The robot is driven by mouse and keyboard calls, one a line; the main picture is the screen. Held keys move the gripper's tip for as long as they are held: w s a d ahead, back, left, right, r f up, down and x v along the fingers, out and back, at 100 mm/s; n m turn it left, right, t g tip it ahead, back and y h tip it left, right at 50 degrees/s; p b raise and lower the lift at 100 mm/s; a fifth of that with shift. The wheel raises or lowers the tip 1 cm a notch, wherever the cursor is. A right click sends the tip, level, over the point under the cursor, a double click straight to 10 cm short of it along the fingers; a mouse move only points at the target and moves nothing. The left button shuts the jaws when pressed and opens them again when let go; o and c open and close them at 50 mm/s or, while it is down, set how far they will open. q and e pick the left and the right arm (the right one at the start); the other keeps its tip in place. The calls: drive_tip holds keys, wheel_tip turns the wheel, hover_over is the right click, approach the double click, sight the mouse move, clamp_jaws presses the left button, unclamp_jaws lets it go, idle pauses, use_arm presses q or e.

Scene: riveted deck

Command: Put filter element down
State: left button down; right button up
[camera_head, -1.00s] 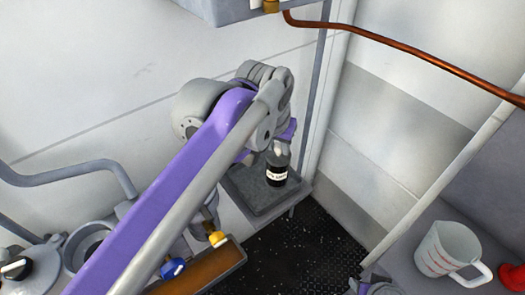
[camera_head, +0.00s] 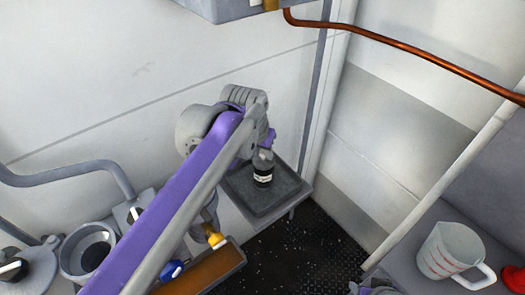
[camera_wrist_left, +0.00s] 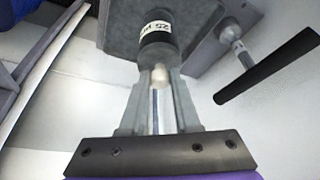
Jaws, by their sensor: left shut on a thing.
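The filter element (camera_head: 263,174) is a dark cylinder with a white label band. It is upright over the shallow dark grey tray (camera_head: 290,190) in the corner; I cannot tell whether its base touches the tray. My left gripper (camera_head: 264,154) is shut on its top, and the arm hides part of this. In the left wrist view my left gripper (camera_wrist_left: 159,82) holds the pale neck of the filter element (camera_wrist_left: 155,48), with the tray beyond it. Part of my right arm's end (camera_head: 375,286) shows at the bottom edge; its jaws are not clear.
A brown-bottomed tray (camera_head: 205,272) with blue and yellow fittings lies below my left arm. A measuring jug (camera_head: 450,252) and a red object (camera_head: 513,277) stand on the right surface. A copper pipe (camera_head: 400,52) crosses above. Walls close in behind the grey tray.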

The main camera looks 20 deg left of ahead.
use_arm(q)
drive_tip(key=c, duration=0.6)
unclamp_jaws()
drive_tip(key=shift+f, duration=0.1)
drive_tip(key=p+v, duration=0.1)
drive_tip(key=v, duration=1.1)
